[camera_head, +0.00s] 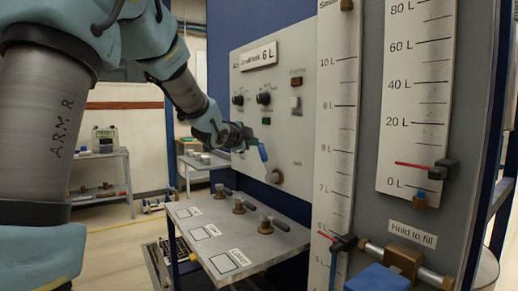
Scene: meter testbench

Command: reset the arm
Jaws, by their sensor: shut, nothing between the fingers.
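My arm (185,92) reaches in from the upper left. My gripper (243,139) is shut and empty, close in front of the grey control panel (290,150). A small blue handle-like part (262,152) shows right beside the fingertips; I cannot tell whether they touch it. The gripper and wrist hide part of the panel's left side.
A shelf with several brass valves (265,224) juts out below the panel. Tall scales (337,120) and (417,90), a "Hold to fill" label (412,235) and a blue block (378,278) stand at right. A cart (104,165) is behind; floor at left is open.

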